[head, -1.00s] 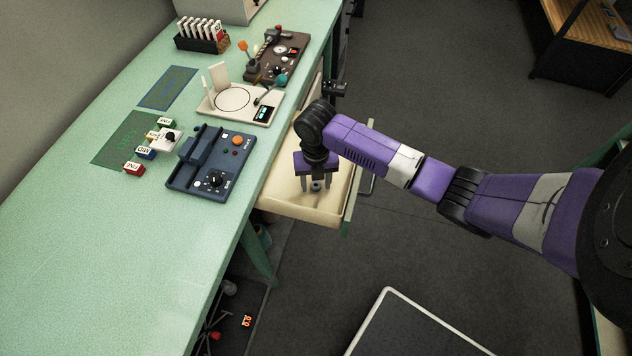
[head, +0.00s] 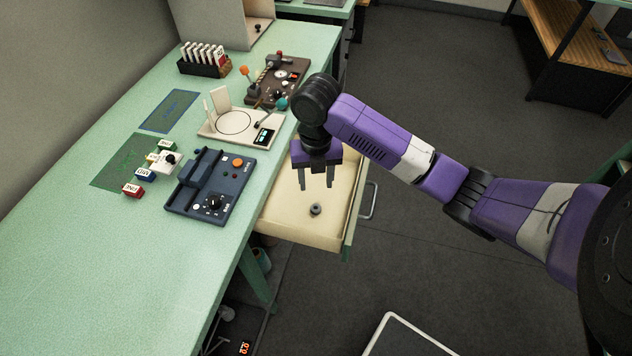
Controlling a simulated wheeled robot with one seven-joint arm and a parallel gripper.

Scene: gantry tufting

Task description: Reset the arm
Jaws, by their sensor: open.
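My gripper (head: 317,186) points down over the open drawer (head: 285,223) of the green bench. Its two fingers are apart with nothing between them. A small dark grey round piece (head: 315,209) sits on the drawer floor, below and apart from the fingertips. My purple and white arm reaches in from the right of the head view and hides part of the drawer's far end.
The green bench (head: 90,270) carries a blue control box (head: 210,185), a cream scale-like device (head: 245,124), a brown lever panel (head: 283,80), a dark rack of cards (head: 205,68) and several small coloured blocks. Open floor (head: 440,270) lies right of the drawer.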

